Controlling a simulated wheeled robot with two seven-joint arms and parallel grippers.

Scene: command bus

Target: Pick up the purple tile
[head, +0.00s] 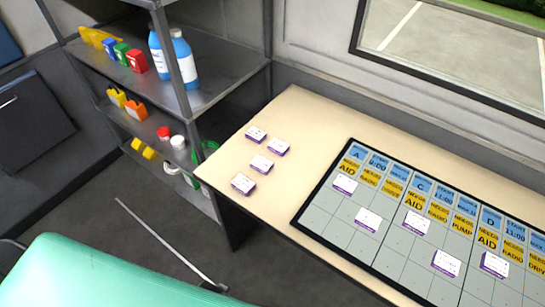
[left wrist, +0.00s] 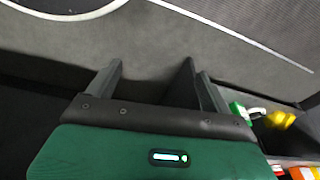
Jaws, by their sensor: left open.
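Several tiles with white tops and purple edges lie on the bare left part of the table. One is at the back (head: 256,135), one just right of it (head: 278,147), one in the middle (head: 261,165) and one at the front (head: 243,184). More such tiles (head: 345,184) lie on the board (head: 330,222). I cannot tell from the frames which one the task means. My left gripper (left wrist: 160,78) is open and empty in the left wrist view, with the floor beyond it and no tile near it. My right gripper is not in view.
A metal shelf (head: 228,75) with bottles (head: 183,58) and small coloured containers stands left of the table (head: 290,105). A window is behind the table. Bare tabletop surrounds the loose tiles.

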